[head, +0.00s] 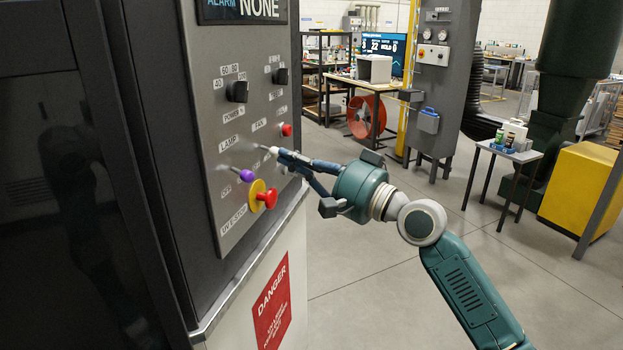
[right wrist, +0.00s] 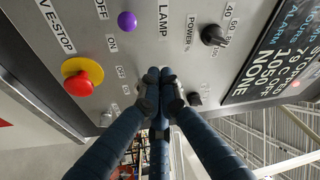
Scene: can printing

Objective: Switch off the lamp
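The grey control panel (head: 232,90) carries a LAMP label (head: 228,143). Below that label a metal lever with a purple knob (head: 246,175) sticks out; the knob also shows in the right wrist view (right wrist: 127,21), beside OFF and ON marks. My right gripper (head: 277,152) points at the panel, right of the purple knob and slightly higher in the head view. Its fingers are together at the tips (right wrist: 160,74), with nothing visible between them. A second metal lever (head: 260,147) lies at the fingertips below the FAN label; contact cannot be told. My left gripper is out of view.
A red emergency stop on a yellow base (head: 267,196) sits just below the purple knob. Black knobs (head: 238,92) and a small red button (head: 286,129) are higher on the panel. A small table (head: 520,152) stands at the right; open floor lies between.

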